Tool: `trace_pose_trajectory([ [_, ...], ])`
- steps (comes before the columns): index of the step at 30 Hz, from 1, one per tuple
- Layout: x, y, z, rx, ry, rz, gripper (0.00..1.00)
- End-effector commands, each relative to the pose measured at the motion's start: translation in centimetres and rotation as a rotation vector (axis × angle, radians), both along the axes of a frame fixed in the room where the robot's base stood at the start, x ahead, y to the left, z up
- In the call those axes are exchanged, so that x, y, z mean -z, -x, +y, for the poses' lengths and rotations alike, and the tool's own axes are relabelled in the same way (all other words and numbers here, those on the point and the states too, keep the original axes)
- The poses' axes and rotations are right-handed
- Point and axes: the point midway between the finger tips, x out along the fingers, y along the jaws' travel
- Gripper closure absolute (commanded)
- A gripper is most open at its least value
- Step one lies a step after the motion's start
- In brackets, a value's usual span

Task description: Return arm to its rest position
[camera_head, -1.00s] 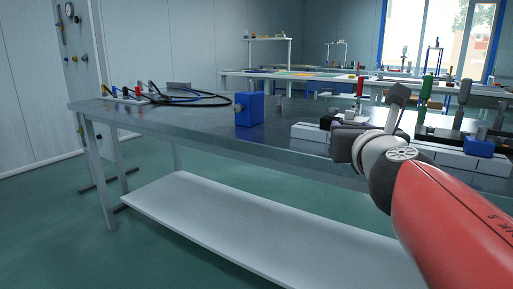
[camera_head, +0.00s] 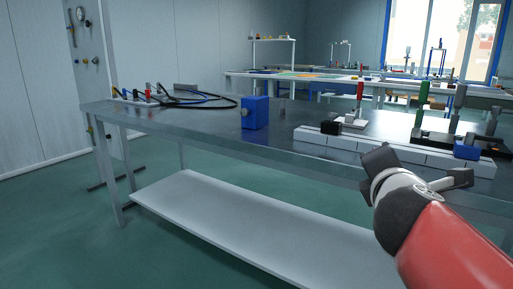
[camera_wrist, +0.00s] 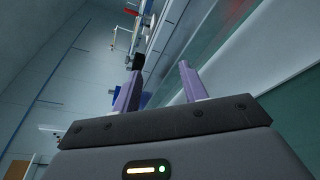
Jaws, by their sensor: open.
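My arm, with a red link and grey wrist, reaches in from the lower right of the head view. My gripper (camera_wrist: 160,85) shows in the wrist view with its two purple fingers apart and nothing between them. In the head view my wrist is in front of the near edge of the metal table (camera_head: 190,129), and the fingers are hard to make out there.
On the table are a blue block (camera_head: 255,112), a white rail (camera_head: 390,150) with clamps, a green-handled tool (camera_head: 422,96) and a cable bundle (camera_head: 200,100). A lower shelf (camera_head: 215,210) runs beneath. The green floor (camera_head: 60,225) is open at left.

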Motion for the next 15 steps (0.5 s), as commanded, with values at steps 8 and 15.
trace_pose_trajectory([
  [8, 8.5, 6.5, -0.3, 0.422, -0.973, 0.031, 0.57],
  [15, 15.5, 12.9, 4.8, 0.862, -1.630, 0.145, 0.57],
])
